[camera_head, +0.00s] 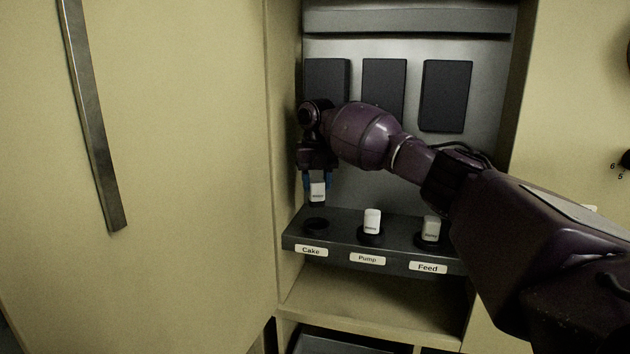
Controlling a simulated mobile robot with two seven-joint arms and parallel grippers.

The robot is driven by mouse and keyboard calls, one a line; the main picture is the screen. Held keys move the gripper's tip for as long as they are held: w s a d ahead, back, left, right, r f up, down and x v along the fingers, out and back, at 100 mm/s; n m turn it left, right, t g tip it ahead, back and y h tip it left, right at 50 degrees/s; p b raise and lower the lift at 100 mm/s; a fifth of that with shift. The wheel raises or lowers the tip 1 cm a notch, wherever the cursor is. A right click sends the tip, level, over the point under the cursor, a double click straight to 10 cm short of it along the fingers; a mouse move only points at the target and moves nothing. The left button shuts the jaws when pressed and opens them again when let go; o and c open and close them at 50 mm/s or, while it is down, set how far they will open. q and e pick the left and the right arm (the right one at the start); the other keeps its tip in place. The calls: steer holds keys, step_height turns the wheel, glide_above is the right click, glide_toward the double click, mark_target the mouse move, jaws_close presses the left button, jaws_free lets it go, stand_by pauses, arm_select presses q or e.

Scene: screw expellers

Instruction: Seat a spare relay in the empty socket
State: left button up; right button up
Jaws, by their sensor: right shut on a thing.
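A small white relay (317,194) with a dark lower part hangs between the blue fingertips of my right gripper (317,184), which is shut on it. The relay is roughly upright and a little above the empty round socket (316,225) labelled Cake, with a gap between them. The socket is at the left end of a dark shelf strip (340,247). A white relay (372,221) stands in the Pump socket, and a greyer relay (431,229) stands in the Feed socket. My left gripper is not in view.
The cabinet's left side wall (286,130) is close to my right gripper. Several dark panels, one at the right (446,96), line the back wall. A large cream door (170,150) with a metal handle (95,120) fills the left. A lower ledge (365,300) looks clear.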

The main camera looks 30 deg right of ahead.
mark_target(317, 203)
steer(key=shift+f+b, duration=0.35)
steer(key=shift+f, duration=0.6)
step_height(317, 203, down, 2)
steer(key=shift+f+b, duration=0.25)
steer(key=shift+b, duration=0.2)
steer(key=shift+f, duration=0.65)
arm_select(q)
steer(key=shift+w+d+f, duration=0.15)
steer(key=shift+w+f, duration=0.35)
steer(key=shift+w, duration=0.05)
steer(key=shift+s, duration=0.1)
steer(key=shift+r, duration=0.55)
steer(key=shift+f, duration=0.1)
arm_select(e)
steer(key=shift+f, duration=0.55)
steer(key=o, duration=0.7)
